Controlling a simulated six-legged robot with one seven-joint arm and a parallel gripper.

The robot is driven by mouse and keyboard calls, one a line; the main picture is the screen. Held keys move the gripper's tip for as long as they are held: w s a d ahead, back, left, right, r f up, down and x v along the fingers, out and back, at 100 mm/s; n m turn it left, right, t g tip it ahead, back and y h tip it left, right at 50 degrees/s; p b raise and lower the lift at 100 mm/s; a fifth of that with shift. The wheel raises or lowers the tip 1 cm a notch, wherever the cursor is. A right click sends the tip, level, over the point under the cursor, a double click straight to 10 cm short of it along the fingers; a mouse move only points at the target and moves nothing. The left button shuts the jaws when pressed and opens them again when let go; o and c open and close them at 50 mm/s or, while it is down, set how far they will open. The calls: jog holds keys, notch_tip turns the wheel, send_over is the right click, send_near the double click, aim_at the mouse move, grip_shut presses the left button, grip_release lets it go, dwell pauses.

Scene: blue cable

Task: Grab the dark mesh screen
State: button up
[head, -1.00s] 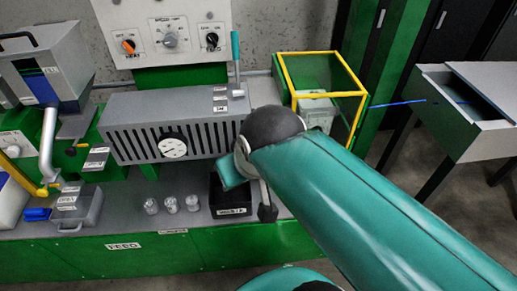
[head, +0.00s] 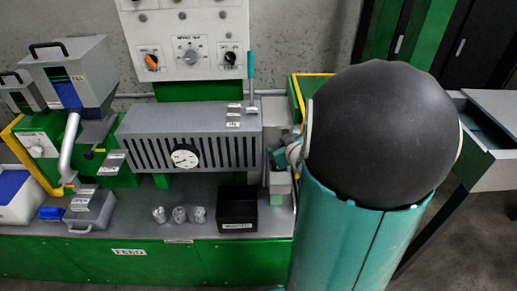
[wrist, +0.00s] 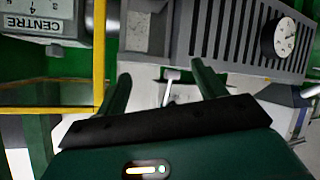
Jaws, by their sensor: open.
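No dark mesh screen can be made out for sure. The closest match is the yellow-framed guard with see-through dark panels (head: 297,92), mostly hidden behind my arm in the head view. Yellow bars, probably of this frame, show at left in the wrist view (wrist: 99,55). My gripper (wrist: 164,82) is open, its two green fingers apart with nothing held. A small pale T-shaped handle (wrist: 171,76) shows beyond and between the fingertips. In the head view my gripper (head: 288,154) is small and partly hidden, right of the grey slotted housing.
The grey slotted housing (head: 145,121) with a dial stands on the green bench. A black bin (head: 237,213) and several small clear jars (head: 179,215) stand in front of it. A teal-handled lever (head: 251,66) rises at its right end. An open grey drawer unit (head: 490,150) stands right.

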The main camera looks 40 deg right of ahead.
jog(key=s+d+f+t+y, duration=0.3)
jog(key=s+f+t+y, duration=0.1)
jog(key=s+f, duration=0.55)
jog(key=x, duration=1.4)
jog(key=shift+a, duration=0.2)
jog(key=shift+c, duration=0.4)
jog(key=c, duration=1.1)
